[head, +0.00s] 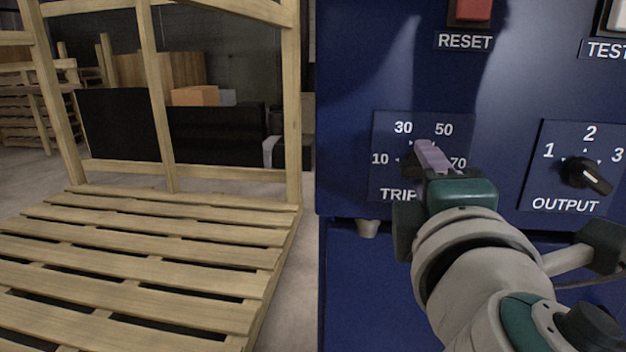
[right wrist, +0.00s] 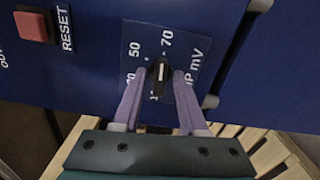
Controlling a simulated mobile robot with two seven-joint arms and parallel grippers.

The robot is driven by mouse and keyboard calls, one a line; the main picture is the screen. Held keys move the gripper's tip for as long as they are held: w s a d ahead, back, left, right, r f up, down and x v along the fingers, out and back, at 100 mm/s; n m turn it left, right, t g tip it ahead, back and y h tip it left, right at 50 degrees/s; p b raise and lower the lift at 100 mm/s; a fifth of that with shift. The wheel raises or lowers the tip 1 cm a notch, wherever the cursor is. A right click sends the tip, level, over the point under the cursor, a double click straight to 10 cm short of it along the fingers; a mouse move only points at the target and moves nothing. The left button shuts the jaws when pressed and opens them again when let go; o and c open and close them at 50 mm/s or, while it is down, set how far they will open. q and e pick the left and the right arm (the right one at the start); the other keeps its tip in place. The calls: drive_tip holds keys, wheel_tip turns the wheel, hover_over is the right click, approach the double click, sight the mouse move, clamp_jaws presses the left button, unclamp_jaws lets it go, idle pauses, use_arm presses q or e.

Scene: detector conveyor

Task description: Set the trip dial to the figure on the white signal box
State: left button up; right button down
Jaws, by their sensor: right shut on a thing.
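The trip dial's plate (head: 380,128) is on the blue panel in the head view, with 10, 30, 50 and 70 around it. My right gripper (head: 425,152) covers its knob there. In the right wrist view the black trip knob (right wrist: 159,78) lies between the two lilac fingers of my right gripper (right wrist: 160,84), which is shut on it. Its white pointer line points up in that picture, toward the 50 and 70 side; the exact figure is unclear. The white signal box does not show. My left gripper is not in view.
A red RESET button (head: 474,9) is above the trip plate, and a pale TEST button (head: 618,18) is at the top right. The OUTPUT knob (head: 586,175) is close on the right. Wooden slats (head: 140,235) stand left of the panel, with a floor gap between.

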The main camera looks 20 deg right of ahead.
drive_tip(key=shift+m+b, duration=0.3)
drive_tip(key=shift+m, duration=0.3)
drive_tip(key=c, duration=0.8)
unclamp_jaws()
drive_tip(key=b+v, duration=0.1)
drive_tip(key=v, duration=0.9)
drive_tip(key=shift+b, duration=0.35)
